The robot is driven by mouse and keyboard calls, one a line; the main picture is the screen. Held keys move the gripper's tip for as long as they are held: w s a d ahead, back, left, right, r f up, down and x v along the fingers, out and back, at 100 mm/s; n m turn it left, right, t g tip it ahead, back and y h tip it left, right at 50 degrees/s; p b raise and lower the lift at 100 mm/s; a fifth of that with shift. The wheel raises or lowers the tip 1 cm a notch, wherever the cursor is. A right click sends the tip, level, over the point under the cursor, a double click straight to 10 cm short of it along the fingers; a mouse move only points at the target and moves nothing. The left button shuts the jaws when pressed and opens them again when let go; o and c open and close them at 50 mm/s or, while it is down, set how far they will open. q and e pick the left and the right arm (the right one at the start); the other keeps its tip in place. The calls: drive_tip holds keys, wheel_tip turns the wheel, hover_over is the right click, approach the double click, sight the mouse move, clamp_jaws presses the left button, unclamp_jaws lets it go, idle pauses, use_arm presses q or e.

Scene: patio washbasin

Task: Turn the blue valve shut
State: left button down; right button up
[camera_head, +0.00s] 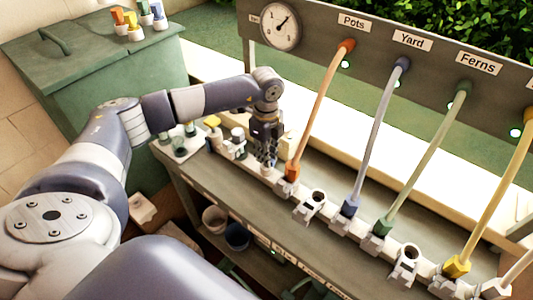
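My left gripper (268,155) points down at the left part of the bench, over a pale fitting (267,170) on the white pipe row. It is just left of the orange hose's connector (291,171). The fingers are small and dark, and I cannot tell whether they are open or shut, or whether they touch the fitting. No clearly blue valve handle shows; the gripper may hide it. A blue connector (350,207) ends the blue-grey hose (378,135) under the Yard label. A grey-topped fitting (238,134) stands left of the gripper. My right gripper is not in view.
Orange, green (425,160) and yellow (490,195) hoses rise from the bench (330,160) to the labelled panel (420,65), which carries a round gauge (279,25). Uncoupled white fittings (310,207) sit between connectors. A green cabinet (90,60) holds coloured pieces. Pots stand below.

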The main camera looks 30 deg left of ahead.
use_arm(q)
drive_tip(key=shift+m, duration=0.3)
drive_tip(key=shift+f+m+b, duration=0.1)
drive_tip(key=shift+m+b, duration=0.35)
drive_tip(key=shift+m, duration=0.15)
drive_tip(key=shift+m+b, duration=0.4)
drive_tip(key=shift+m, duration=0.4)
drive_tip(key=m+b, duration=0.1)
drive_tip(key=m, duration=0.2)
drive_tip(key=shift+m+b, duration=0.3)
drive_tip(key=shift+b, duration=0.1)
drive_tip(key=m+b, duration=0.2)
drive_tip(key=m, duration=0.2)
drive_tip(key=m+b, duration=0.1)
drive_tip(key=m, duration=0.3)
drive_tip(key=shift+m+b, duration=0.7)
drive_tip(key=shift+m, duration=0.8)
